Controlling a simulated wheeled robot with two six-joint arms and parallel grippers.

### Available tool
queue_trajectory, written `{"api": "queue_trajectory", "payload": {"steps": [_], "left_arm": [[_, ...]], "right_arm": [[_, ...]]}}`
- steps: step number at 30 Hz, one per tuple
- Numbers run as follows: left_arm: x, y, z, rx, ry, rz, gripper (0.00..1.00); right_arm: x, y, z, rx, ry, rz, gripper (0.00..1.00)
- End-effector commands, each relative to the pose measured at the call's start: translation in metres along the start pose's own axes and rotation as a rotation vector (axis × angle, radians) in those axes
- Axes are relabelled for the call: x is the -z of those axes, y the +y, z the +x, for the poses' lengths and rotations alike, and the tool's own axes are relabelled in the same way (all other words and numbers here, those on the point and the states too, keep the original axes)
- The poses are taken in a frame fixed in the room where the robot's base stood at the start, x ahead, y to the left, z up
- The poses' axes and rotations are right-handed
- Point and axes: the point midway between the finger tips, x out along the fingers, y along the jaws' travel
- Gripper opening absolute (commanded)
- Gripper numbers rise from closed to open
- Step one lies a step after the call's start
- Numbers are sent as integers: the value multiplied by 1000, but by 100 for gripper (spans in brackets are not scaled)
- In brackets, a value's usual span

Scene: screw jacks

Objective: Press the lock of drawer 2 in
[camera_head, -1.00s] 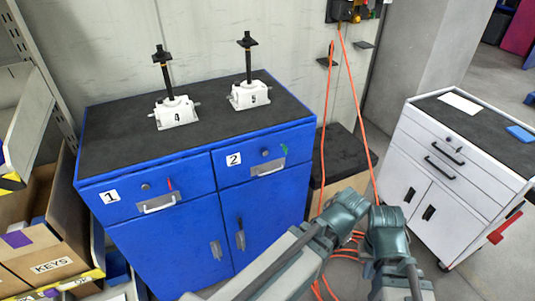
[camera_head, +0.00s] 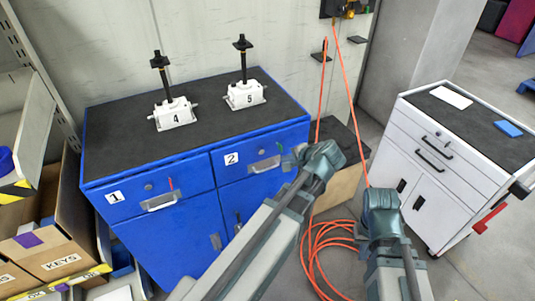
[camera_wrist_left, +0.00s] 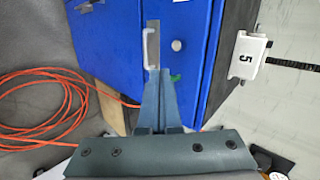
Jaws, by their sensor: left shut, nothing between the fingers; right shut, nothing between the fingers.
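Drawer 2 (camera_head: 235,174) is the upper right drawer of the blue cabinet, with a white label "2", a metal handle (camera_head: 264,164) and a green mark at its right. Its round silver lock (camera_head: 262,151) sits above the handle. In the left wrist view the lock (camera_wrist_left: 178,45) shows beside the handle (camera_wrist_left: 151,48); whether it stands out is not clear. My left gripper (camera_head: 298,152) is shut and empty, just right of the lock; its fingers (camera_wrist_left: 163,72) appear apart from it in the left wrist view. My right gripper (camera_head: 379,195) is shut and empty, away from the cabinet.
Jacks 4 (camera_head: 174,113) and 5 (camera_head: 244,95) stand on the cabinet's black top. Drawer 1 (camera_head: 150,190) is at left. An orange hose (camera_head: 320,240) coils on the floor. A white cabinet (camera_head: 440,165) stands at right, and a KEYS box (camera_head: 62,260) at lower left.

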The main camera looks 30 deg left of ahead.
Motion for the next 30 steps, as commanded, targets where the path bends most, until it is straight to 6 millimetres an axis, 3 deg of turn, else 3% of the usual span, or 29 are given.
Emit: {"api": "queue_trajectory", "payload": {"steps": [5,19,24,30], "left_arm": [[0,3,14,-1,-2,-2,0],[1,4,105,-2,-2,-3,0],[1,-17,118,-1,-2,-3,0],[0,-26,128,-2,-1,-2,0]], "right_arm": [[1,-1,11,0,0,0,0],[4,-7,73,0,0,0,0],[4,-6,66,0,0,0,0],[4,-6,65,0,0,0,0]]}}
